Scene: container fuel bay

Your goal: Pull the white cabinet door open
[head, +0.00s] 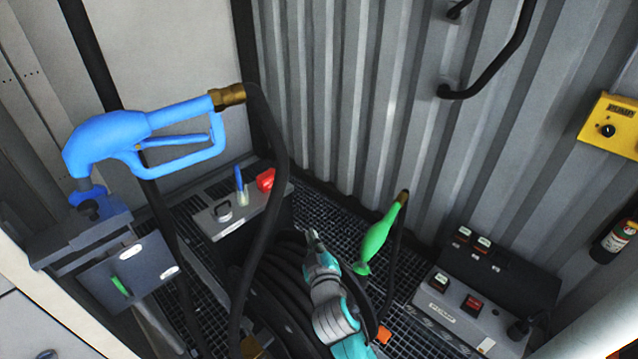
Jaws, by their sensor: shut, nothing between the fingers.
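I cannot pick out the white cabinet door or a handle on it for sure. A pale panel (25,325) with a seam shows at the lower left edge, cut off by the picture, and I cannot tell if it is a door. My gripper (312,238) is at the lower middle, on the end of my teal and grey arm. Its fingers look shut and empty. It shows in front of the coiled black hose (275,285), well to the right of the pale panel. I cannot tell its height above the hose.
A blue fuel nozzle (110,140) stands in a grey holder (75,235) at left. A green nozzle (375,243) is just right of my gripper. A control box (465,310) stands at lower right. A corrugated wall (340,90) closes the back.

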